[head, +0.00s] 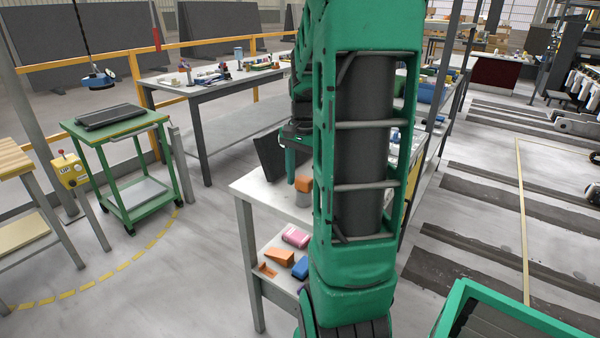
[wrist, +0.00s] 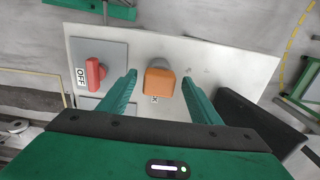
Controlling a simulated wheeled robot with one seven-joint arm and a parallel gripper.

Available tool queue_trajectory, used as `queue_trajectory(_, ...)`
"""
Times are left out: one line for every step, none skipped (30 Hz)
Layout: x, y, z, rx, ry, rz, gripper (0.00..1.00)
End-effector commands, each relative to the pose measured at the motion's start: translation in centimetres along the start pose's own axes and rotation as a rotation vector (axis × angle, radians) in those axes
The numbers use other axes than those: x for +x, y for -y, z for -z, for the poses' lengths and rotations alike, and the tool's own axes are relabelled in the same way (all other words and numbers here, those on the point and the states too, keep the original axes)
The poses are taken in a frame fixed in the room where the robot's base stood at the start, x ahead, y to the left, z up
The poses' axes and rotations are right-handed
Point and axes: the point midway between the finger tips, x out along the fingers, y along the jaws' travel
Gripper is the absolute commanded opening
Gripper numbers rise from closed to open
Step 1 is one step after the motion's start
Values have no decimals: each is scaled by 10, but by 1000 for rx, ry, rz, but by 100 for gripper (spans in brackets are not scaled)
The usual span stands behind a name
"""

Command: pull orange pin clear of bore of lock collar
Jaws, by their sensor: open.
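The orange pin (wrist: 160,84) shows its blocky orange head in the wrist view, between my two green fingertips in the picture. A grey round part, which looks like the lock collar (wrist: 160,63), shows just behind it. My gripper (wrist: 158,77) is open, with a gap on each side of the orange head; neither finger visibly touches it. In the head view the orange pin (head: 304,184) sits on top of the grey collar (head: 303,199) on the white bench, with my gripper (head: 292,172) beside and above it. The bore and the pin's shaft are hidden.
A red knob (wrist: 95,75) on a grey panel marked OFF stands left of the pin in the wrist view. A dark panel (wrist: 255,118) stands at the right. The bench's lower shelf holds a pink object (head: 296,237), orange pieces and a blue piece.

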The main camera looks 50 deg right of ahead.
Motion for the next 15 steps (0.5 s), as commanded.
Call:
queue_trajectory(1,0,0,0,0,0,58)
queue_trajectory(1,0,0,0,0,0,58)
queue_trajectory(1,0,0,0,0,0,58)
queue_trajectory(1,0,0,0,0,0,58)
queue_trajectory(1,0,0,0,0,0,58)
queue_trajectory(1,0,0,0,0,0,58)
queue_trajectory(1,0,0,0,0,0,58)
queue_trajectory(1,0,0,0,0,0,58)
queue_trajectory(1,0,0,0,0,0,51)
queue_trajectory(1,0,0,0,0,0,43)
queue_trajectory(1,0,0,0,0,0,36)
queue_trajectory(1,0,0,0,0,0,27)
queue_trajectory(1,0,0,0,0,0,20)
queue_trajectory(1,0,0,0,0,0,12)
queue_trajectory(1,0,0,0,0,0,7)
